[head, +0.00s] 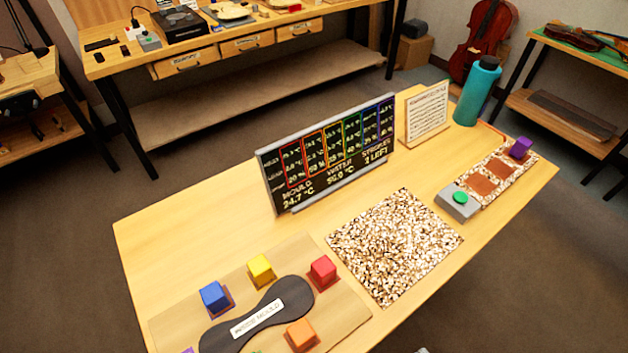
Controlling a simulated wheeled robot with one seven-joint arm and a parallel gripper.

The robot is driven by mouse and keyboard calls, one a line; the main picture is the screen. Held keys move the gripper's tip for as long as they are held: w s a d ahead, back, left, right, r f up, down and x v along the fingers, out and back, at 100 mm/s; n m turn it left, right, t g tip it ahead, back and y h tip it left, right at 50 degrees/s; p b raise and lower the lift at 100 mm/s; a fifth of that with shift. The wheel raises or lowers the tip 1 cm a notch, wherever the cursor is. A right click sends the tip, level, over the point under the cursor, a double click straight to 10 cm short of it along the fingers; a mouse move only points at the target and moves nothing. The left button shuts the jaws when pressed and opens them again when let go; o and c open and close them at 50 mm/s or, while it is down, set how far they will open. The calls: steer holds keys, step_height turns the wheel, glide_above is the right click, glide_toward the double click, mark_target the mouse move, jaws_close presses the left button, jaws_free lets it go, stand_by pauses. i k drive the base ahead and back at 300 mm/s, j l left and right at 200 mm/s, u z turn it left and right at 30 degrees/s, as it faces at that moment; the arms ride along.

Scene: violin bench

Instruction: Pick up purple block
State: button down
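A purple block (520,148) sits at the far right end of the table, on the far end of a speckled strip (497,163) with brown patches. A second purple piece (187,350) barely shows at the bottom edge, cut off by the frame, so its shape cannot be told. My gripper is not recognisable in the head view. A tiny pale piece at the bottom edge right of centre is too small to identify.
Blue (215,297), yellow (261,269), red (322,272) and orange (301,335) blocks stand around a dark mould (282,291). A display board (326,150), speckled mat (392,243), green-button box (459,202), text card (427,112) and teal bottle (477,92) share the table. Its left part is bare.

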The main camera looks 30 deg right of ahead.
mark_target(523, 144)
steer(key=z, duration=1.4)
